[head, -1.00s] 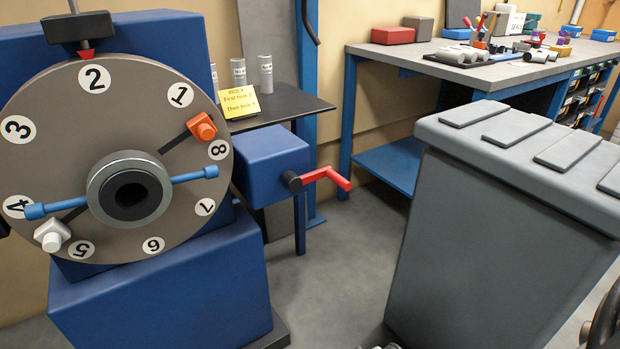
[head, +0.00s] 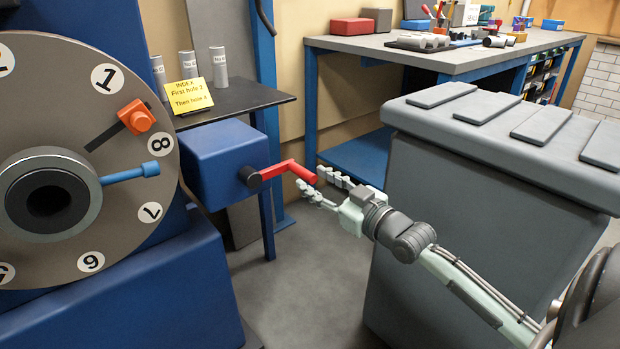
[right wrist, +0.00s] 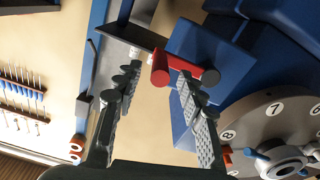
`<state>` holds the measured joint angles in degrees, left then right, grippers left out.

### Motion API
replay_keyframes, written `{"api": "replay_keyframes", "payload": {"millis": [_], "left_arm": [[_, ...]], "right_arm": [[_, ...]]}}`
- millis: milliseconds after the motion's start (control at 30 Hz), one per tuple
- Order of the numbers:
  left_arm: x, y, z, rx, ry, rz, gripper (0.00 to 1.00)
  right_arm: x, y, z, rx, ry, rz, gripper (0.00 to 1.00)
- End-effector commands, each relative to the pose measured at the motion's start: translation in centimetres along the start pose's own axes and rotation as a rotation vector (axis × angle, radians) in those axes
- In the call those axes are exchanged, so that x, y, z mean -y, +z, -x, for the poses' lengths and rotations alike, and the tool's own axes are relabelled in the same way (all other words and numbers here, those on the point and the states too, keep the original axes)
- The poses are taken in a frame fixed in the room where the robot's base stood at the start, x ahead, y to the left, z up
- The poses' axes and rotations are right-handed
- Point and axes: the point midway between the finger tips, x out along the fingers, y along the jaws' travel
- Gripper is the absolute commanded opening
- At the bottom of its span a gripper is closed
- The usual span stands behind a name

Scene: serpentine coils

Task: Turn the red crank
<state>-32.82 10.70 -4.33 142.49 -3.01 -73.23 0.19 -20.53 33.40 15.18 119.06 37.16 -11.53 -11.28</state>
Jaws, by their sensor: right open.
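The red crank (head: 288,167) sticks out from the right side of a blue gear box (head: 222,160). Its free end points toward the right and slightly down. My right gripper (head: 319,184) is open, its fingertips close to the crank's free end. In the right wrist view, the red crank (right wrist: 161,68) shows at the tips of the open fingers, near the right-hand finger. I cannot tell whether a finger touches it. My left gripper is not in view.
A numbered dial (head: 120,215) with an orange knob (head: 137,117) stands left. A yellow note (head: 188,96) stands on a dark shelf (head: 235,98) behind the gear box. A large grey bin (head: 470,200) stands close to my right arm. A workbench (head: 400,55) is behind.

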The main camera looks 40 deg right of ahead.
Motion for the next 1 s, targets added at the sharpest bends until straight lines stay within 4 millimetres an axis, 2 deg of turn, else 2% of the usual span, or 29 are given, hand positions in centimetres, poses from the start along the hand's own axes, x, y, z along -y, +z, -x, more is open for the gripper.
{"api": "replay_keyframes", "payload": {"millis": [100, 200, 533, 867, 1000], "left_arm": [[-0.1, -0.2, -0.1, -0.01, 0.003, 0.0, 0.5], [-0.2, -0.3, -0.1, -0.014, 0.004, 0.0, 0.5], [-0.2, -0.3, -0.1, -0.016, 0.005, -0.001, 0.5], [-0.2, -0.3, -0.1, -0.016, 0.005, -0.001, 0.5], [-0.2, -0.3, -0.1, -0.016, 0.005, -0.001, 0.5]], "right_arm": [[-0.1, 0.0, -1.5, -0.002, 0.002, -0.001, 0.4], [0.0, 0.0, -2.3, 0.0, 0.0, -0.001, 0.4], [0.0, 0.1, -2.6, 0.002, 0.0, 0.0, 0.4], [0.0, 0.1, -2.6, 0.002, 0.0, 0.0, 0.0], [0.1, 0.1, -2.6, 0.002, 0.0, 0.0, 0.0]]}}
